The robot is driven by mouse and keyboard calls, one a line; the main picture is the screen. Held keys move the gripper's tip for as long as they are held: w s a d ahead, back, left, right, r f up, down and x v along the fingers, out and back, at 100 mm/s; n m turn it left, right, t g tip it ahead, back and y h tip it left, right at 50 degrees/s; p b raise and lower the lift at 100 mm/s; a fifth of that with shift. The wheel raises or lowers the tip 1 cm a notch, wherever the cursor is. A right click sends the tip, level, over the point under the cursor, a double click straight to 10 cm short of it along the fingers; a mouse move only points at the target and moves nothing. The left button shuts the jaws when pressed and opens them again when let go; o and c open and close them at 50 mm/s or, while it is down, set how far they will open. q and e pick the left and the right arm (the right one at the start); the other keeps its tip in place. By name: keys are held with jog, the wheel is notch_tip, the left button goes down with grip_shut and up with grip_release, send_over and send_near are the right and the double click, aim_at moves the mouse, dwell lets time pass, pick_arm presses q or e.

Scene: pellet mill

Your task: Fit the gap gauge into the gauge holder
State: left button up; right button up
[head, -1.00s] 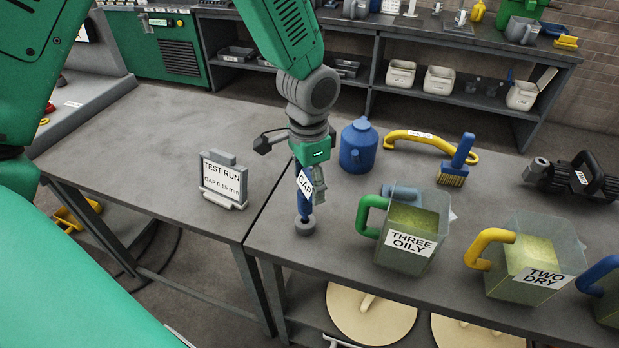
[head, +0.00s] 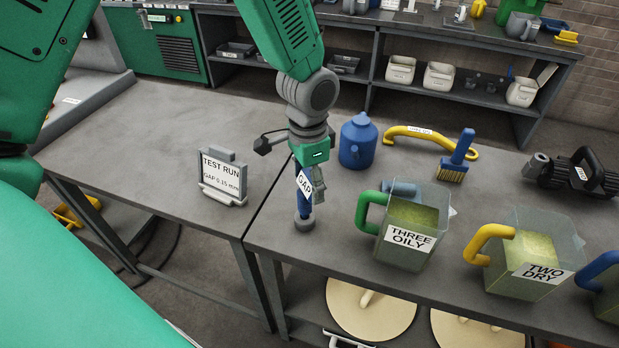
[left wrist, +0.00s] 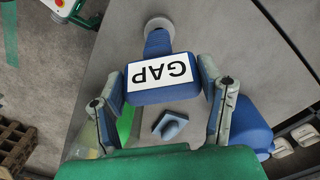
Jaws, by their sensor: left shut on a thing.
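My left gripper (head: 311,178) is shut on the gap gauge (left wrist: 155,80), a blue piece with a white GAP label. The gauge also shows in the head view (head: 303,200), hanging below the gripper with its blue shaft downward. A grey round piece (head: 304,224) is at the shaft's lower end; I cannot tell whether it belongs to the gauge or is a separate thing on the table. In the left wrist view a small blue-grey piece on a flat base (left wrist: 171,125) stands beyond the fingers. I cannot clearly identify the gauge holder. My right gripper is not in view.
The TEST RUN sign (head: 222,178) stands left of the gripper. The THREE OILY jug (head: 408,238) and TWO DRY jug (head: 535,262) stand right. Bare table (head: 150,140) lies left.

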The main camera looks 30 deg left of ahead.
pick_arm(q)
jog(key=shift+f, duration=0.65)
dwell(1.0)
jog(key=shift+f+p, duration=0.4)
jog(key=shift+p, duration=0.15)
dwell(0.8)
jog(key=shift+p, duration=0.3)
dwell(0.6)
jog(key=o, duration=2.1)
jog(key=shift+r+p, duration=3.3)
jog(key=shift+r, duration=0.25)
jog(key=shift+f, duration=0.1)
